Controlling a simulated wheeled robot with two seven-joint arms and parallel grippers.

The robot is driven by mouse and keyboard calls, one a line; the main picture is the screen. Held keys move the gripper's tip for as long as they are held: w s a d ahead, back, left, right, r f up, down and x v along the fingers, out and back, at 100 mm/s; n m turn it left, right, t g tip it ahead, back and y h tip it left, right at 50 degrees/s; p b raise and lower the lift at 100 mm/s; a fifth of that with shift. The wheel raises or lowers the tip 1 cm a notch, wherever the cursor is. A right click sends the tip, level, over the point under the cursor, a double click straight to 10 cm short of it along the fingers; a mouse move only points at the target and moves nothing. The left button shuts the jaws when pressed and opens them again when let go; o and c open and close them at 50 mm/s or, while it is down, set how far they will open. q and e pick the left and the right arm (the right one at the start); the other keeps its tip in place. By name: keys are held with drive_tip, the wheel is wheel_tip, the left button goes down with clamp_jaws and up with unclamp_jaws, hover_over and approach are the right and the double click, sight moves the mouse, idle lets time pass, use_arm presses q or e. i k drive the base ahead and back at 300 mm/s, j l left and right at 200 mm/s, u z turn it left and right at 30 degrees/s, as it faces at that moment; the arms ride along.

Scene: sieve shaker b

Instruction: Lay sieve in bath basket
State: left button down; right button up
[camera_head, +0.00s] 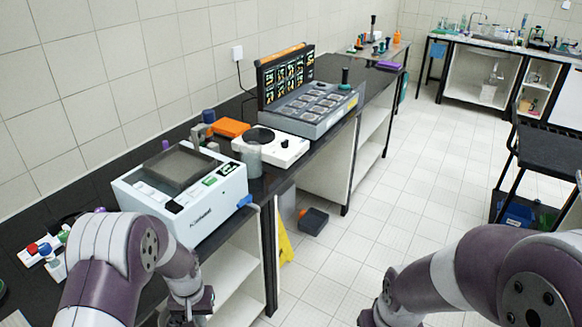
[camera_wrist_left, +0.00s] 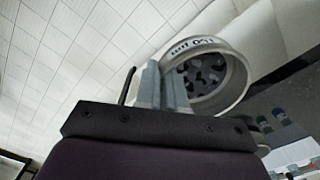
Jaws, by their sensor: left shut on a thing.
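A round metal sieve (camera_wrist_left: 232,82) shows in the left wrist view, tilted, with "150 µm" written upside down on its rim and dark patches inside. My left gripper (camera_wrist_left: 165,88) is shut on the sieve's rim. In the head view my left gripper (camera_head: 192,304) is low at the bottom edge, in front of the bench; its fingers and the sieve do not show there. A white box-shaped device (camera_head: 205,208), apparently the bath, stands on the bench with a grey rectangular basket or opening (camera_head: 180,166) on top. My right gripper (camera_head: 372,317) is mostly cut off at the bottom edge.
A grey tray unit with a dark panel (camera_head: 310,106) is farther back. Small coloured-cap bottles (camera_head: 45,249) stand at left. A yellow floor sign (camera_head: 284,240) stands below.

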sight(180, 169)
drive_tip(key=i+l+z, duration=0.15)
drive_tip(key=i+z, duration=0.2)
drive_tip(key=z, duration=0.15)
drive_tip(key=i+z, duration=0.75)
drive_tip(key=z, duration=0.2)
drive_tip(key=i+j+z, duration=0.3)
drive_tip(key=z, duration=0.2)
drive_tip(key=i+u, duration=0.25)
drive_tip(key=u, duration=0.15)
drive_tip(key=i+u, duration=0.25)
drive_tip(key=u, duration=0.2)
drive_tip(key=i+u, duration=0.25)
drive_tip(key=u, duration=0.15)
drive_tip(key=i+l+u, duration=0.2)
drive_tip(key=u, duration=0.25)
drive_tip(key=i+l+u, duration=0.2)
drive_tip(key=u, duration=0.2)
